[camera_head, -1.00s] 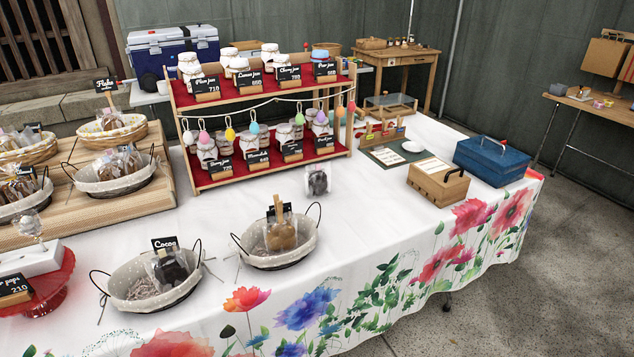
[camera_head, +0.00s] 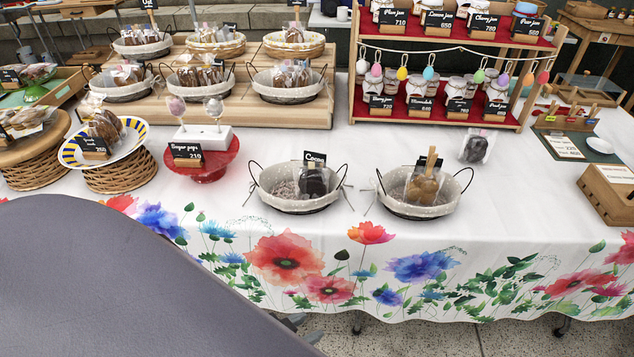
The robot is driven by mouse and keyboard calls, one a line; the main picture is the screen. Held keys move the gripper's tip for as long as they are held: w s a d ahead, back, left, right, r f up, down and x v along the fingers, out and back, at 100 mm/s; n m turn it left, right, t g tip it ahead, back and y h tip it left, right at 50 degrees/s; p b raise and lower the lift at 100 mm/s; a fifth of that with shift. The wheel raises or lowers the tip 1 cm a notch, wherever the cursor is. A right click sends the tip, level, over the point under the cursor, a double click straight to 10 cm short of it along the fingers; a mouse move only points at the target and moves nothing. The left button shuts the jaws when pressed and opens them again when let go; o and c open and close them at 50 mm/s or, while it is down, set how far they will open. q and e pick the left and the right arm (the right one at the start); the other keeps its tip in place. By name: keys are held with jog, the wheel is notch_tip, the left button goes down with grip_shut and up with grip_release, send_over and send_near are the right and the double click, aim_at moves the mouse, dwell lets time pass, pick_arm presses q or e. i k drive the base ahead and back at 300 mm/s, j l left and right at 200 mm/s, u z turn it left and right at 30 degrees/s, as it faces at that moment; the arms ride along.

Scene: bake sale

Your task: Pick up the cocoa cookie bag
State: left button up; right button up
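A clear bag of dark cookies (camera_head: 315,181) stands in the cloth-lined oval basket (camera_head: 290,206) with the black "Cocoa" sign (camera_head: 314,158), at the front of the table. Another clear bag with dark contents (camera_head: 475,147) is by itself on the white cloth, right of the baskets and in front of the jam shelf. Its exact contents are too small to tell. A large grey part of my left arm fills the lower left. Neither gripper's fingers can be made out, and I see no contact with either bag.
A second wire-handled basket (camera_head: 414,210) holds a light brown cookie bag (camera_head: 424,188). A red cake stand (camera_head: 213,172) stands left of the Cocoa basket. The jam shelf (camera_head: 440,131) stands behind.

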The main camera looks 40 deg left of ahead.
aim_at(477, 145)
jog(key=i+l, duration=0.25)
jog(key=l, duration=0.15)
jog(key=i+l, duration=0.5)
jog(key=l, duration=0.25)
jog(key=u, duration=0.05)
